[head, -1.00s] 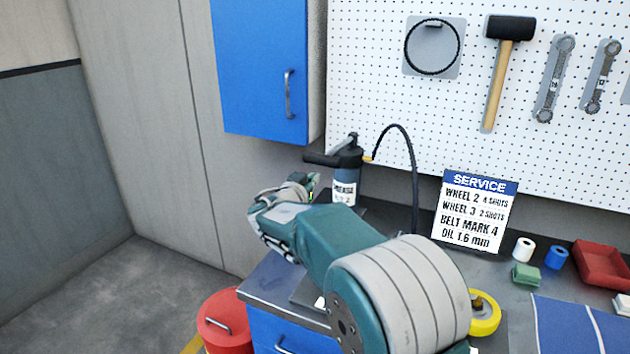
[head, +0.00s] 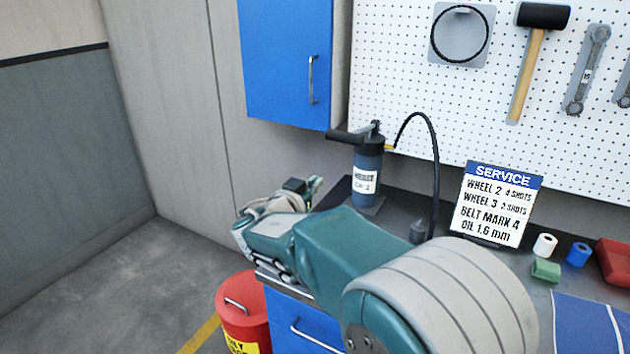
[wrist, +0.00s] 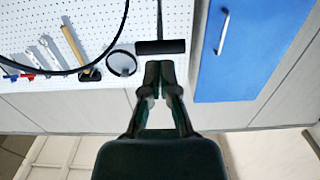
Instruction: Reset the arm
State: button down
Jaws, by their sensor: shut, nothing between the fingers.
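My gripper shows in the wrist view (wrist: 159,85) with its dark fingers together and nothing between them. In the head view my green and grey arm reaches from the lower right toward the left, over the bench's left end. The fingertips are hard to make out in the head view. The wrist view sees the wall panel upside down, with the black pump handle (wrist: 160,47) just beyond the fingertips; whether they touch I cannot tell.
A grease pump (head: 367,170) with a black hose (head: 434,150) stands behind my arm. A service sign (head: 497,207) is to its right. A blue cabinet (head: 285,65) hangs above. A red bin (head: 243,310) stands on the floor at left. Open floor (head: 130,290) lies further left.

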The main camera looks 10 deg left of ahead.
dwell(0.4)
jog(key=s+d+g+h, duration=0.1)
jog(key=s+d+g, duration=0.5)
jog(key=d, duration=0.6)
jog(key=s+d+g, duration=0.3)
jog(key=s+d, duration=0.5)
jog(key=d, duration=0.4)
jog(key=s+f+n+g+y, duration=0.1)
jog(key=s+f+n+y, duration=0.1)
jog(key=s, duration=0.7)
jog(key=s+d+f+n+g+y, duration=0.1)
jog(key=s+f+y, duration=0.3)
jog(key=s, duration=0.6)
jog(key=shift+s+n+y, duration=0.25)
jog(key=shift+n+y, duration=0.25)
jog(key=shift+n, duration=0.1)
